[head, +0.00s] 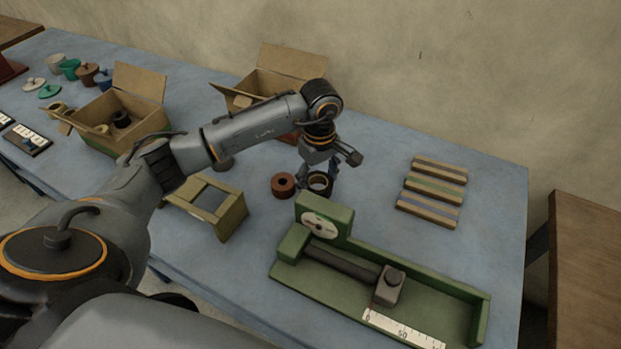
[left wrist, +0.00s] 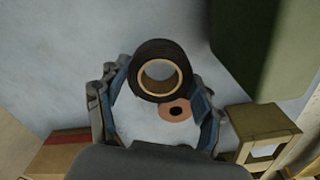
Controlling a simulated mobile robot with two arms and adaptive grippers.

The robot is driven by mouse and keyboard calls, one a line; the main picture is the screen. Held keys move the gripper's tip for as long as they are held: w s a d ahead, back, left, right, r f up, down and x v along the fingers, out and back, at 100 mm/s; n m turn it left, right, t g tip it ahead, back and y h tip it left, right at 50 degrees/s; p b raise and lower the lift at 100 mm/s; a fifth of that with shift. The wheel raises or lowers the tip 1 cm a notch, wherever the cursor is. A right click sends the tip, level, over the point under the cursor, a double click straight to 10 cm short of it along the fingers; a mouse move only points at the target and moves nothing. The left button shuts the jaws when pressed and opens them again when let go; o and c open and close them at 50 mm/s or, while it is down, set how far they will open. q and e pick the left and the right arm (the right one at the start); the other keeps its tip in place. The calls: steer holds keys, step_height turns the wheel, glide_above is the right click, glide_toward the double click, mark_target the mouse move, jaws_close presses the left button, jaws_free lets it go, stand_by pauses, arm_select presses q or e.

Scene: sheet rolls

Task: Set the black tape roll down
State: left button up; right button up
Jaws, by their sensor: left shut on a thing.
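The black tape roll (head: 319,184) has a tan core and is between the fingers of my left gripper (head: 318,176), close to the blue table top. In the left wrist view the black tape roll (left wrist: 160,54) shows its open core to the camera, with the gripper's fingers (left wrist: 158,95) on both sides of it. The left gripper is shut on it. Whether the roll touches the table cannot be told. A reddish-brown roll (head: 284,185) lies just left of it, and also shows in the left wrist view (left wrist: 176,111). My right gripper is not in view.
A green fixture (head: 411,297) with a dial, rod and scale stands just in front. A green-tan frame stand (head: 233,217) is to the left. Striped strips (head: 432,190) lie at right. Open cardboard boxes (head: 100,106) stand at the back left. The blue table (head: 375,152) is clear between gripper and strips.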

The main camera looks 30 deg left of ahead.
mark_target(319, 182)
arm_select(q)
step_height(319, 182, down, 4)
steer(key=shift+d+r+p, duration=0.1)
steer(key=shift+r+p, duration=0.05)
steer(key=shift+p, duration=0.25)
steer(key=shift+f, duration=0.3)
steer(key=o, duration=0.7)
steer(key=shift+b, duration=0.3)
steer(key=o, duration=0.4)
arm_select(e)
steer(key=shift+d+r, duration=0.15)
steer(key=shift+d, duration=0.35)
arm_select(q)
steer(key=shift+o, duration=0.2)
steer(key=shift+r, duration=0.35)
step_height(319, 182, up, 12)
steer(key=shift+f+b, duration=0.2)
steer(key=shift+b, duration=0.75)
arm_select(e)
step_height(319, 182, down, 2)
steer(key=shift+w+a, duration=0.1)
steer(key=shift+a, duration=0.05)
